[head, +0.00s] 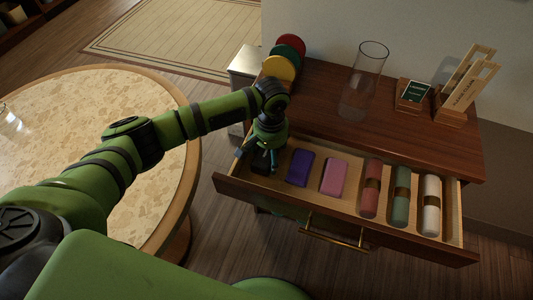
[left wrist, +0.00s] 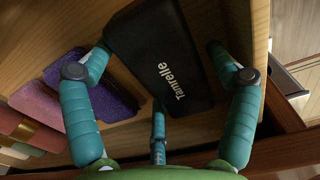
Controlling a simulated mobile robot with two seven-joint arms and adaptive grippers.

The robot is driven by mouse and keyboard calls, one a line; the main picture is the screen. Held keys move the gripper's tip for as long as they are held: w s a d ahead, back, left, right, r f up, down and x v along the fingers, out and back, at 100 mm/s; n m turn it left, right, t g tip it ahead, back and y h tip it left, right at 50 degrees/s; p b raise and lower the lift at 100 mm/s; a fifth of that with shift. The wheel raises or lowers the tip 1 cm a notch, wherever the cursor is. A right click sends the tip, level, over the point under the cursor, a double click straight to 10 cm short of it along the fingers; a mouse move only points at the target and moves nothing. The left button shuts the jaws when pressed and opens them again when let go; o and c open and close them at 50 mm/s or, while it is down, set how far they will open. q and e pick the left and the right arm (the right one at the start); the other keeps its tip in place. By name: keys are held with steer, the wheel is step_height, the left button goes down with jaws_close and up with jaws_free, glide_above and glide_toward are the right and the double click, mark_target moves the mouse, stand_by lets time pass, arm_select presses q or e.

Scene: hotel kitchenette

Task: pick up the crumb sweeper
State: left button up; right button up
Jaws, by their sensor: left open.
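A black, flat-sided item with the white word "Tamrelle" (left wrist: 163,52) lies in the left end of the open drawer; it appears to be the crumb sweeper. In the head view it shows only as a dark patch (head: 261,164), mostly hidden by my gripper. My left gripper (head: 259,156) reaches down into the drawer over it. In the left wrist view its teal fingers are spread open, on both sides of the black item, with a third finger at its lower edge. I cannot tell whether they touch it. My right gripper is not in view.
Beside it in the drawer (head: 345,231) are a purple block (head: 299,167), a pink block (head: 333,178) and rolled cloths (head: 401,195). The drawer walls are close. A glass vase (head: 362,83) and coloured discs (head: 280,68) stand on the cabinet top. A round table (head: 160,100) is left.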

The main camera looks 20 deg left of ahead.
arm_select(q)
steer(key=c, duration=0.8)
steer(key=shift+c, duration=1)
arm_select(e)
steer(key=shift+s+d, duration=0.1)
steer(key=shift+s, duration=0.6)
arm_select(q)
steer(key=shift+r, duration=0.15)
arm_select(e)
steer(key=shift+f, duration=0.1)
